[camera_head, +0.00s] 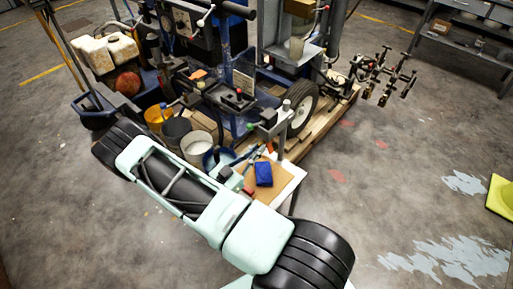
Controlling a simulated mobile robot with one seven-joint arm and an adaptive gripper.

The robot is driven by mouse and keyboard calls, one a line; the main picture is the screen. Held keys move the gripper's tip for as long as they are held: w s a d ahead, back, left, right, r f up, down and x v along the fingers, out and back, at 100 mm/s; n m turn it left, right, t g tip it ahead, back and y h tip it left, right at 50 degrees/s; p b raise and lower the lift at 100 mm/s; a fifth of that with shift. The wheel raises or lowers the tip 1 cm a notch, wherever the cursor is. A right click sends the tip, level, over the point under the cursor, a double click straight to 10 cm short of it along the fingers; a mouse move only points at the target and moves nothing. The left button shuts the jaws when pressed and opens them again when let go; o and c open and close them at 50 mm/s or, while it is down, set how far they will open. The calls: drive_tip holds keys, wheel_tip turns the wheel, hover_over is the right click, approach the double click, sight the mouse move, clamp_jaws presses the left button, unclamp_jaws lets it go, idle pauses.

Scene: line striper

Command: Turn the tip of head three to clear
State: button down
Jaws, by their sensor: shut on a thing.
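My mint-green and black arm crosses the lower left and middle of the head view. I cannot make out my gripper or its fingers. A grey upright fixture (268,125) with a small green knob stands at the back of a small work table (288,178). At the upper right, a rack of several dark and brass spray heads (384,76) sticks out from the striper machine. Which head is number three, and how its tip is turned, is too small to tell.
A blue cloth (264,174) lies on the table, near my arm. Buckets (196,148) stand left of the table. The wheeled striper (235,80) rests on a wooden pallet (325,121). A grey bench (468,40) is at the far right. The floor right of the table is open.

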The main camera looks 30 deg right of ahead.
drive_tip(key=shift+w+d+r, duration=0.1)
drive_tip(key=shift+r, duration=0.15)
drive_tip(key=c, duration=2)
unclamp_jaws()
drive_tip(key=shift+f, duration=0.15)
drive_tip(key=shift+o, duration=0.6)
drive_tip(key=o, duration=0.4)
drive_tip(key=shift+o, duration=0.2)
drive_tip(key=shift+a+f, duration=0.1)
drive_tip(key=shift+a, duration=0.15)
drive_tip(key=v, duration=0.6)
drive_tip(key=shift+s+a, duration=0.25)
drive_tip(key=shift+a, duration=0.1)
